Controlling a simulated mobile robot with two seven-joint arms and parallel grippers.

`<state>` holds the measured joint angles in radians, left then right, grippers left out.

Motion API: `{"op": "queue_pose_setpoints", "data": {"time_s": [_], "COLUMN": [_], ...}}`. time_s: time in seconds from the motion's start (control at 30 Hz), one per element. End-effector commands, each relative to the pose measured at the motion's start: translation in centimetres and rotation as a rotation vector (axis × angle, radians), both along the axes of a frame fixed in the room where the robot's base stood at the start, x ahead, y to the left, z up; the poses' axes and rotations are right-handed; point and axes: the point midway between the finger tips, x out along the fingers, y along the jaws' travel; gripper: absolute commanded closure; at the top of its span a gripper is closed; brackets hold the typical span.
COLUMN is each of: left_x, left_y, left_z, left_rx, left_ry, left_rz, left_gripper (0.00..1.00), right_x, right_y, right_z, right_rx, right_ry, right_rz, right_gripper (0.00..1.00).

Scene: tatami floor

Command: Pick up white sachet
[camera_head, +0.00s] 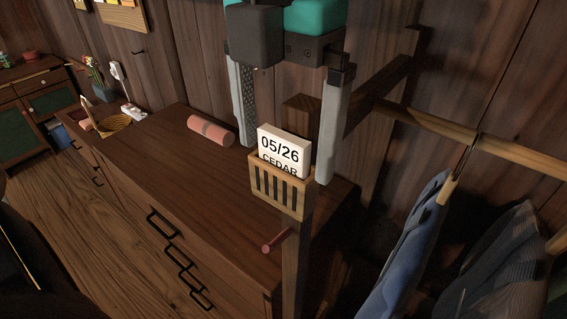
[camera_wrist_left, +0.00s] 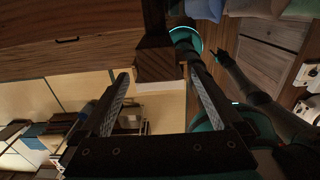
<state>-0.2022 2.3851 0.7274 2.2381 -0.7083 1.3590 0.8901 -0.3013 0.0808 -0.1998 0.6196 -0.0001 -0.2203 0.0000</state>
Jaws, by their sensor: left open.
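The white sachet (camera_head: 284,150), printed "05/26 CEDAR", stands upright in a small slotted wooden holder (camera_head: 281,188) on a post. Its lower part is hidden by the holder. My left gripper (camera_head: 285,164) is open and points down, one finger on each side of the sachet in the picture. A gap shows between the sachet and each finger.
Clothes (camera_head: 410,250) hang from a wooden rail (camera_head: 470,140) at right.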

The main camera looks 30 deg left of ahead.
Motion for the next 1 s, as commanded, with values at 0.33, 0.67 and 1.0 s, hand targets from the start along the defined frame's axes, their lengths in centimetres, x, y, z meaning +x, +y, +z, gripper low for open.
{"op": "queue_pose_setpoints", "data": {"time_s": [0.33, 0.67, 1.0], "left_x": [0.0, 0.0, 0.01], "left_y": [0.01, 0.01, 0.0], "left_z": [0.05, 0.06, 0.12], "left_rx": [0.0, 0.001, 0.001], "left_ry": [0.0, 0.0, 0.0], "left_rz": [0.0, 0.0, 0.0], "left_gripper": [0.36, 0.73, 0.84], "right_x": [0.08, 0.12, 0.16], "right_y": [0.04, 0.07, 0.08], "right_z": [0.0, 0.0, 0.01], "right_rx": [0.0, 0.001, 0.002], "right_ry": [-0.002, -0.002, -0.003], "right_rz": [0.001, 0.001, 0.0], "right_gripper": [0.5, 0.5, 0.5]}}
